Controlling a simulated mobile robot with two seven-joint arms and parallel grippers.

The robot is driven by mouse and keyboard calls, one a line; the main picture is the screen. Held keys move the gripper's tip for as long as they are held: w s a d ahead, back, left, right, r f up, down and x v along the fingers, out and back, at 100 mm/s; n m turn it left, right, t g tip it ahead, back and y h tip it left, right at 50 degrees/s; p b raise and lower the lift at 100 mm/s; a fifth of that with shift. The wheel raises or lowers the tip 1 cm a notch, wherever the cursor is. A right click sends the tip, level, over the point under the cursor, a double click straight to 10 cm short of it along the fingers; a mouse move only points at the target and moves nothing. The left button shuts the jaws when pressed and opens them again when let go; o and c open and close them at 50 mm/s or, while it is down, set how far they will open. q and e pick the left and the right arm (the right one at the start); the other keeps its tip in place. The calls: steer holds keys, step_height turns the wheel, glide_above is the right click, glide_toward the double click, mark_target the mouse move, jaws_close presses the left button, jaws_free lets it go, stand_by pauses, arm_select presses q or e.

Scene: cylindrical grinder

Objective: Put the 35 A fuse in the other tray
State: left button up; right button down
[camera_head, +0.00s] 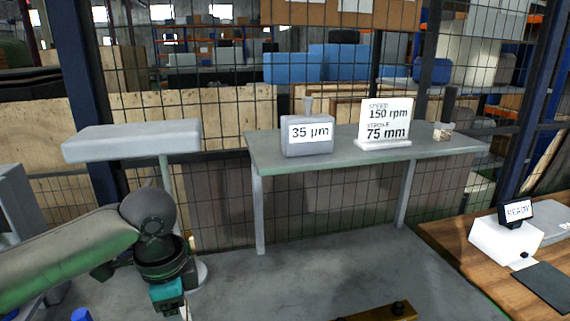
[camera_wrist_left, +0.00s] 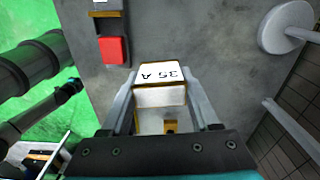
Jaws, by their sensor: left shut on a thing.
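The 35 A fuse (camera_wrist_left: 160,94) is a pale block with a brownish-yellow edge and "35 A" in black on its top face. In the left wrist view it sits between the two fingers of my left gripper (camera_wrist_left: 160,84), which is shut on it. In the head view my left gripper (camera_head: 170,298) hangs at the lower left, pointing down over the grey floor; its fingertips and the fuse are mostly cut off by the bottom edge. I cannot make out a tray in either view. My right gripper is in neither view.
A green-grey table (camera_head: 340,155) holds a "35 µm" box (camera_head: 309,137) and a "150 rpm, 75 mm" sign (camera_head: 385,125). A grey pedestal (camera_head: 130,140) stands left. A wooden bench (camera_head: 470,260) with a READY display (camera_head: 516,211) is right. A red block (camera_wrist_left: 111,50) shows in the wrist view.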

arm_select(q)
steer(key=s+n, duration=0.1)
steer(key=n, duration=0.3)
steer(key=s+d+r+n+b, duration=0.1)
steer(key=s+n, duration=0.1)
steer(key=n, duration=0.3)
steer(key=s+r+n, duration=0.1)
steer(key=s+n, duration=0.1)
steer(key=n, duration=0.3)
steer(key=shift+d, duration=0.2)
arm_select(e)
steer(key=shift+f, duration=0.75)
